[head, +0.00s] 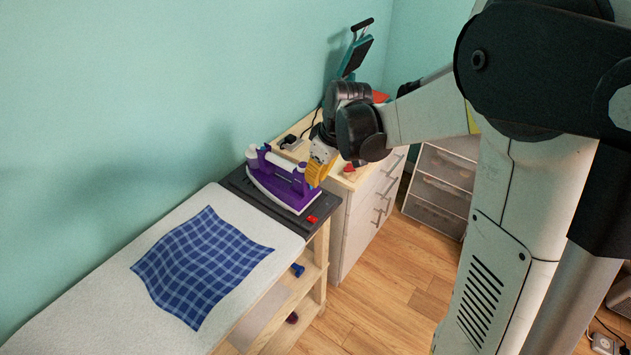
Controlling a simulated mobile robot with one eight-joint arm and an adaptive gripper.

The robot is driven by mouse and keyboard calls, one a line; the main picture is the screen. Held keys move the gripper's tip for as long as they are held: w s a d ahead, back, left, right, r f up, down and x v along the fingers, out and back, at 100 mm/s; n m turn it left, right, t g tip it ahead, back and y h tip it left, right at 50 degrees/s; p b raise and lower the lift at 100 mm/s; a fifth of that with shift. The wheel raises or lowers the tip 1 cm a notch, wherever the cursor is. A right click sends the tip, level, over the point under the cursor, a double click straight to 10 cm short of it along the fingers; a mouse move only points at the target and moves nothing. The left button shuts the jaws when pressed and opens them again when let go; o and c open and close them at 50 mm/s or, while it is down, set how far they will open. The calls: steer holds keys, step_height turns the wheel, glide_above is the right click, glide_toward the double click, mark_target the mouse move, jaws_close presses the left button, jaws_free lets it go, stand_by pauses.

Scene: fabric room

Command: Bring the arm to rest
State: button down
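My arm reaches from the right side of the head view toward the back counter. My gripper (318,172), with yellow finger parts, points down close to the right end of a purple and white iron (280,191). The fingertips are small and partly hidden, so I cannot tell whether they are open or shut, or whether they touch the iron. The iron rests on a dark pad (238,180) at the far end of the ironing surface.
A blue checked cloth (201,265) lies on the white ironing surface (72,285). A wooden drawer cabinet (353,228) stands below my gripper, with a teal-faced device (356,56) at its back. Translucent drawers (442,184) stand farther right. Wooden floor (390,292) is open in front.

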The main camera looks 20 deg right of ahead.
stand_by(0.4)
steer(key=s+r+m+t+h+b, duration=0.1)
steer(key=s+r+m+t, duration=0.1)
steer(key=s, duration=0.8)
steer(key=s+r+m+t+h+b, duration=0.1)
steer(key=s+r+m, duration=0.3)
steer(key=s, duration=0.6)
steer(key=shift+s+r+m+t+b, duration=0.15)
steer(key=shift+r+m+t+b, duration=0.15)
steer(key=shift+m+t+b, duration=0.3)
